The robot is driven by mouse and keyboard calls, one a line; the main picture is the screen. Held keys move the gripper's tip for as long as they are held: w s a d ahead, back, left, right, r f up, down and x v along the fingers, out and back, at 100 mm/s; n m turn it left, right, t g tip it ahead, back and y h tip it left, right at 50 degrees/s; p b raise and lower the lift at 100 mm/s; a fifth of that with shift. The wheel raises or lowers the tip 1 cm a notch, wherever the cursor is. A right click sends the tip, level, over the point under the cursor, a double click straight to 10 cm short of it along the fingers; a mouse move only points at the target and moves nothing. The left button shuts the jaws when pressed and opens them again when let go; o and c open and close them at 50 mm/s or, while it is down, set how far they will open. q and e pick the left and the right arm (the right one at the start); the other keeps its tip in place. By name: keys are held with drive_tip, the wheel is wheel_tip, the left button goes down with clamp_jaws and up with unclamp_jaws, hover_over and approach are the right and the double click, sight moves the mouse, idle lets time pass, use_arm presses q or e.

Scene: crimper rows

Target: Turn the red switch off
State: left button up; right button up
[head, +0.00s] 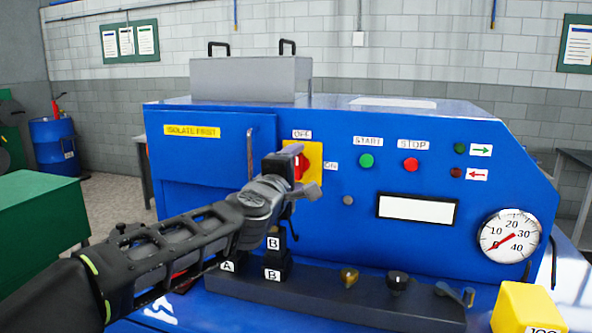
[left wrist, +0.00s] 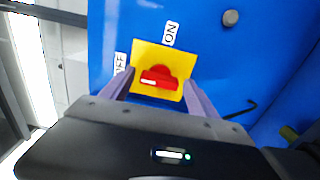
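The red switch (head: 305,163) sits on a yellow plate (head: 316,150) on the blue machine's front. OFF is labelled above the plate and ON to its right. My left gripper (head: 300,171) is in front of the switch and hides part of it. In the left wrist view the switch (left wrist: 160,78) lies between my open left fingers (left wrist: 158,84), with a gap on each side. Its red handle lies across the picture, and its white mark is at the left end, on the OFF label's side (left wrist: 121,64). My right gripper is not in view.
A green START button (head: 366,160) and red STOP button (head: 410,165) are right of the switch. A door marked ISOLATE FIRST (head: 210,165) is to its left. Below stand lettered black blocks (head: 272,258) and a dark ledge with knobs (head: 340,300). A gauge (head: 509,236) is far right.

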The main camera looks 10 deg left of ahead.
use_arm(q)
drive_tip(key=shift+s, duration=0.15)
drive_tip(key=s, duration=0.7)
drive_tip(key=shift+s+a, duration=0.25)
drive_tip(key=shift+s, duration=0.05)
